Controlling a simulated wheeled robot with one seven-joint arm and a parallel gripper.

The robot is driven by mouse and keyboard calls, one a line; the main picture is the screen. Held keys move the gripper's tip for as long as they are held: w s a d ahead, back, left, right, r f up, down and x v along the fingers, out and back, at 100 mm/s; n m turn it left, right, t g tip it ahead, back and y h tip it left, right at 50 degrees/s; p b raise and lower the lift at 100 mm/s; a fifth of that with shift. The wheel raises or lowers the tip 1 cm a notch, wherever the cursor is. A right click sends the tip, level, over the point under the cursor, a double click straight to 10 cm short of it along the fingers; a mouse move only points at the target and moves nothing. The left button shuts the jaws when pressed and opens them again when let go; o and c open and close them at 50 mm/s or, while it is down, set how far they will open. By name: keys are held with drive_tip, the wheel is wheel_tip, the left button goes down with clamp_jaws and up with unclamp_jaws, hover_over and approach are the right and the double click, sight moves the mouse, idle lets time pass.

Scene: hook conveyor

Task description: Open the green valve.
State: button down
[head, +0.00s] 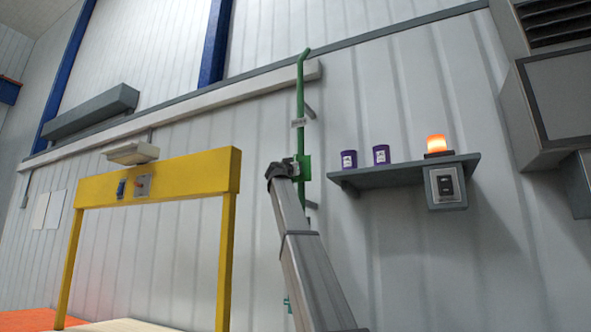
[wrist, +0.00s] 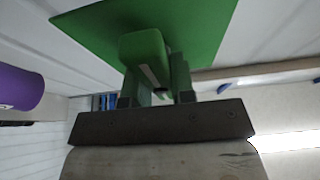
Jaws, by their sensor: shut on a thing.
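The green valve (head: 305,166) sits on an upright green pipe (head: 300,90) along the grey wall, in the middle of the head view. In the wrist view it shows as a flat green plate (wrist: 205,25) with a green handle (wrist: 145,50) in front of it. My gripper (head: 291,168) is at the valve's left side in the head view. In the wrist view my gripper (wrist: 158,84) is shut on the handle, with a finger on each side. The handle hides part of the plate, and my gripper hides part of the valve.
Right of the valve, a grey shelf (head: 405,174) holds two purple cans (head: 349,160) and a lit orange beacon (head: 437,144). A yellow frame (head: 160,176) stands to the left. A grey cabinet (head: 555,100) is at upper right.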

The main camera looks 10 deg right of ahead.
drive_tip(key=shift+f+n, duration=0.1)
drive_tip(key=shift+n, duration=0.4)
drive_tip(key=c, duration=1)
unclamp_jaws()
drive_tip(key=shift+o, duration=0.2)
drive_tip(key=shift+s, duration=0.1)
drive_tip(key=v, duration=1)
drive_tip(key=shift+s, duration=0.3)
drive_tip(key=shift+a+f, duration=0.1)
